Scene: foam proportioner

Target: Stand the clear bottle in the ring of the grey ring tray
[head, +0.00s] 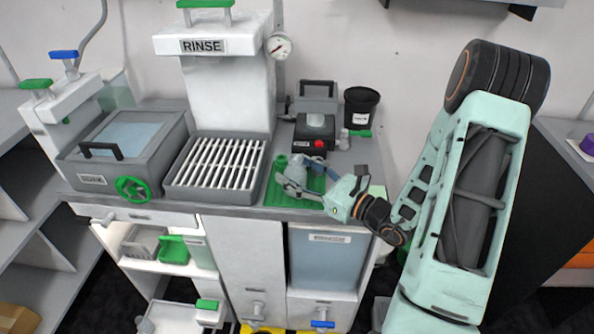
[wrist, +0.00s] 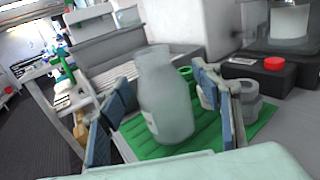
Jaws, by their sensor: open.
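The clear bottle (wrist: 160,100) is whitish and translucent, and stands upright on a ribbed green mat (wrist: 190,138) in the wrist view. In the head view the bottle (head: 298,168) is small and partly hidden by my gripper (head: 303,182). My gripper (wrist: 163,88) is open, with one blue-padded finger on each side of the bottle. A gap shows between the bottle and the right finger; contact on the left is unclear. I cannot clearly identify the grey ring tray. A grey rounded part (wrist: 246,101) shows behind the right finger.
A green cylindrical part (head: 281,162) stands on the mat beside the bottle. A black device with a red button (head: 319,143) is behind it. A slatted grey drain tray (head: 168,190) lies left of the mat. A black cup (head: 361,106) stands at the back.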

